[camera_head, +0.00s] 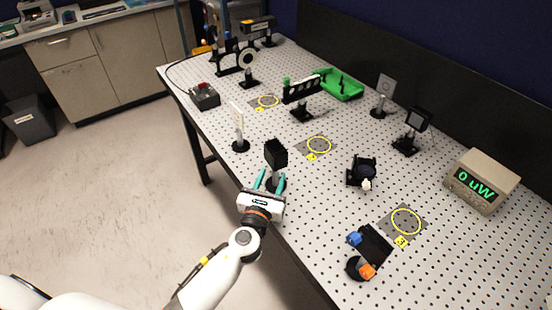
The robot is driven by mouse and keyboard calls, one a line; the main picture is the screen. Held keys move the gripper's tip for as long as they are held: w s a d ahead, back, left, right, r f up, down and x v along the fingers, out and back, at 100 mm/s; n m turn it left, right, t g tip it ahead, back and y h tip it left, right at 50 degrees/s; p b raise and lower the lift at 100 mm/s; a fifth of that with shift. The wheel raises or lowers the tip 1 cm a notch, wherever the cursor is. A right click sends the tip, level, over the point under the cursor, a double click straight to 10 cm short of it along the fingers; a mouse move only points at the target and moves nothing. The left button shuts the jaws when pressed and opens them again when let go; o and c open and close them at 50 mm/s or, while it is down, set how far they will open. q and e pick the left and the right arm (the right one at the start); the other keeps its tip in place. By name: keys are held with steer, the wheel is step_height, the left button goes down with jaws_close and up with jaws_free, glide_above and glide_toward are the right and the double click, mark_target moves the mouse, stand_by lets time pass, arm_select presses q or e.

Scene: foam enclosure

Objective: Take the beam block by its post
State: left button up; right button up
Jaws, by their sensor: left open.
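The beam block (276,153) is a black finned block at the near edge of the perforated table, upright on a short post and a dark base. My left gripper (271,178) comes in from below, with its two teal fingers open. The fingers reach up just below the black block, one on each side of where the post stands. The post is mostly hidden between the fingers and behind the gripper body, so I cannot tell whether either finger touches it. My right gripper is not in view.
A black mount (362,172) stands to the right. Yellow-ringed spots (319,145) mark the table (330,215). A power meter (482,181) reads "0 uW". A green tray (340,85) lies farther back.

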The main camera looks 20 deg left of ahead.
arm_select(q)
steer(key=shift+w+f, duration=0.2)
steer(key=shift+w, duration=2.95)
steer(key=shift+s+a+r, duration=0.1)
steer(key=shift+c, duration=0.5)
jaws_close()
